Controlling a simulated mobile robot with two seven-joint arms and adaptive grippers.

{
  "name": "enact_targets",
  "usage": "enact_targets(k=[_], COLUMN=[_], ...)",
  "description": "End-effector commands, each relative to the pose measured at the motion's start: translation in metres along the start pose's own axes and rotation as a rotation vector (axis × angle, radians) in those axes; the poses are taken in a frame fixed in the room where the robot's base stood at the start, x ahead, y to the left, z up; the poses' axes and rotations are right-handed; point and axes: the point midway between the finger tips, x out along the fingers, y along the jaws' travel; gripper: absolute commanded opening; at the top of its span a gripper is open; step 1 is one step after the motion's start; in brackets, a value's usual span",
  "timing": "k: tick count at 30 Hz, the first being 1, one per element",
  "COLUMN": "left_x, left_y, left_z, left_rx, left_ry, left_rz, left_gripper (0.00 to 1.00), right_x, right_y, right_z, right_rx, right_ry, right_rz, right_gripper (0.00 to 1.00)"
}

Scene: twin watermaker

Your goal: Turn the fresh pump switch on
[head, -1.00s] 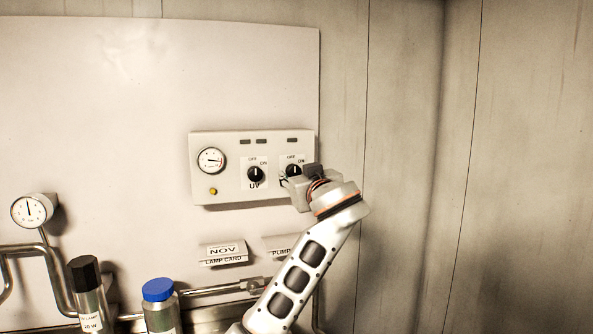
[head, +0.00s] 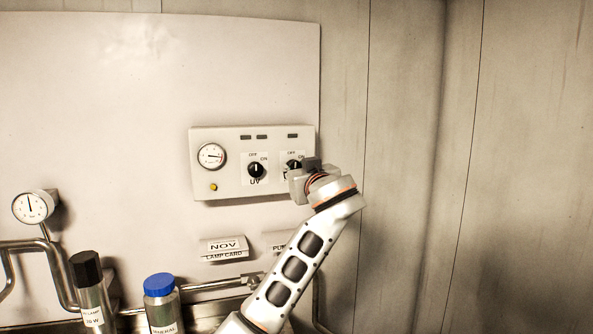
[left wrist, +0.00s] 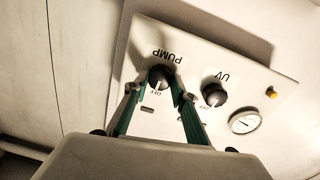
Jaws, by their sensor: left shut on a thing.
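The pump switch is a black rotary knob (left wrist: 160,77) on a pale control panel (head: 225,187), with its PUMP label beside it in the left wrist view. Its white mark points toward OFF in that view. In the head view the knob (head: 293,165) is partly hidden by my left gripper (head: 299,177). My left gripper (left wrist: 156,88) has its two green-sided fingers on either side of the knob, shut on it. My right gripper is not in view.
The black UV knob (head: 255,170) sits close beside the pump switch. A round gauge (head: 211,156) and a yellow button (head: 213,187) are farther left. Below are label holders (head: 224,247), a black-capped cylinder (head: 92,300), a blue-capped bottle (head: 160,305) and pipes. The right wall is bare.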

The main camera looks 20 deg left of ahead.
Motion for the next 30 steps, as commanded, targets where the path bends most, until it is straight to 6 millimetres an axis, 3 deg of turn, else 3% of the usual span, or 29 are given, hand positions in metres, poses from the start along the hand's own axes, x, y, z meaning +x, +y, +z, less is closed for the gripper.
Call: enact_targets(k=[8, 30], left_x=[-0.0004, 0.0001], left_y=[0.0008, 0.0010], left_z=[0.0009, 0.0001], left_rx=[0.162, 0.820], left_ry=[-0.007, -0.026], left_rz=[0.001, -0.004], left_gripper=[0.04, 0.04], right_x=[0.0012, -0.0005], right_y=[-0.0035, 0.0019], right_z=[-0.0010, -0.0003], right_rx=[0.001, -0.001], right_ry=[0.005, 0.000], right_rz=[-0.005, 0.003], right_gripper=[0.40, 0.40])
